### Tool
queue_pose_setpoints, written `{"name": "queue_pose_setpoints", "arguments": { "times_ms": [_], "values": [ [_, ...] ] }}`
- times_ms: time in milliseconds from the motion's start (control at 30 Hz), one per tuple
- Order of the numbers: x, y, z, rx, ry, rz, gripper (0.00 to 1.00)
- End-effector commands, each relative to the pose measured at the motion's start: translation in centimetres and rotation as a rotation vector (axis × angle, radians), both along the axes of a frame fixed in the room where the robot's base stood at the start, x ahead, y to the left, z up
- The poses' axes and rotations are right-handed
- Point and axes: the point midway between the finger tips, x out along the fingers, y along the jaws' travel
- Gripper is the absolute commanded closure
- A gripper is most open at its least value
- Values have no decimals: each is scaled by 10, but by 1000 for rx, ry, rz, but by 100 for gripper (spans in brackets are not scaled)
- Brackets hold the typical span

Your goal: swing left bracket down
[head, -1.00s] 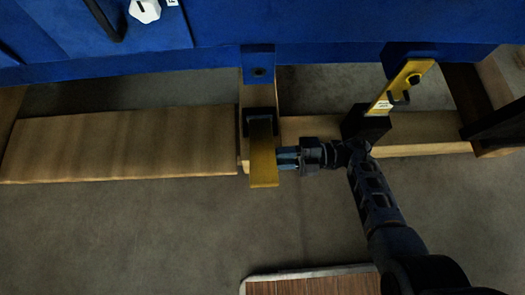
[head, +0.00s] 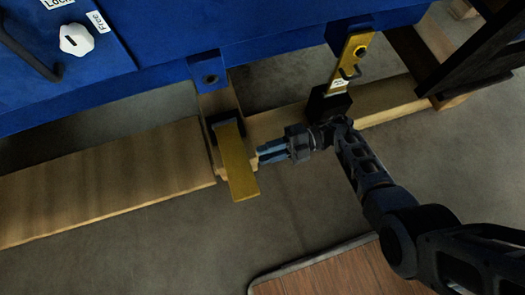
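The left bracket is a yellow bar (head: 238,168) with a black part at its upper end. It lies over the wooden beam below the blue machine's lug (head: 208,75), and its free end sticks out past the beam's front edge. My gripper (head: 260,154) is just to the right of the bar and points left at its side. A small gap seems to show between fingertips and bar. The fingers look close together with nothing seen between them, but I cannot tell whether they are fully shut.
A second yellow bracket (head: 354,57) stands upright against the blue machine (head: 260,30) at right. A white knob (head: 76,39) is at upper left. A wood-topped board (head: 330,273) lies at the bottom. Grey floor (head: 180,235) is open in front of the beam.

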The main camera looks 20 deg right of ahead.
Motion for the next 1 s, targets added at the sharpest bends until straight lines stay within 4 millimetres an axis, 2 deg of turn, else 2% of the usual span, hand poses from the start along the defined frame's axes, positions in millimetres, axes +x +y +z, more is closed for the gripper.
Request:
{"name": "queue_pose_setpoints", "arguments": {
  "times_ms": [1000],
  "values": [
    [0, -62, 0, 0, 1, 0, 77]
  ]
}}
